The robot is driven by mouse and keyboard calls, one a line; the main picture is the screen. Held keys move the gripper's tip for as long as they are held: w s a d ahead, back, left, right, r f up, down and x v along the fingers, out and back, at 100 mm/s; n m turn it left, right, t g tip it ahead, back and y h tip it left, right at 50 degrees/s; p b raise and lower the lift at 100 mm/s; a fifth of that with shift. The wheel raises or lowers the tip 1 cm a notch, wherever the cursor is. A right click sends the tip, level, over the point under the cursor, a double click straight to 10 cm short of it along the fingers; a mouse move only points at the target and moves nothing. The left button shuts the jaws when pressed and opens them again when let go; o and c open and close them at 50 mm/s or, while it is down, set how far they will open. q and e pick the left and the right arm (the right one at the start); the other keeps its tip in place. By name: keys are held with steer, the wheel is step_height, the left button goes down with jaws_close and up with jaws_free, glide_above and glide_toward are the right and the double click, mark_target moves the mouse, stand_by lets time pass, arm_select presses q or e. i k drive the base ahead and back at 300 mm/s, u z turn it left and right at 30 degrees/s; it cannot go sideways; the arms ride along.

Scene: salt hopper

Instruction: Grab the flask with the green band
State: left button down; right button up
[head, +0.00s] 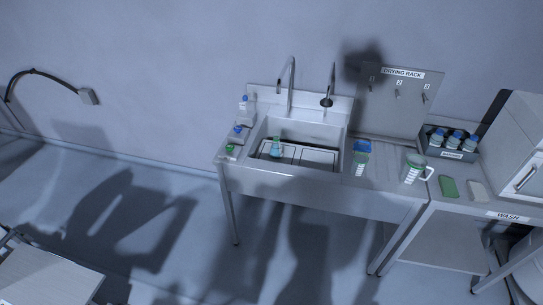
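A small flask (276,149) with a blue-green lower part stands in the sink (327,161), near its left side. It is too small to tell whether the blue-green is a band or contents. A clear vessel with a blue top (362,146) and white markings stands on the counter right of the sink. A clear jug (411,171) with a handle and some green stands further right. Neither of my grippers is in view.
Small bottles with blue (238,130) and green (230,149) caps line the sink's left rim. Two taps (290,88) rise behind the basin. A drying-rack panel (385,110), a dark bottle crate (450,153), a green sponge (449,188) and a white block (478,191) are right.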

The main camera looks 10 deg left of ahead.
mark_target(276, 152)
steer(key=u, duration=1.3)
steer(key=i, duration=2.95)
steer(key=z, duration=0.3)
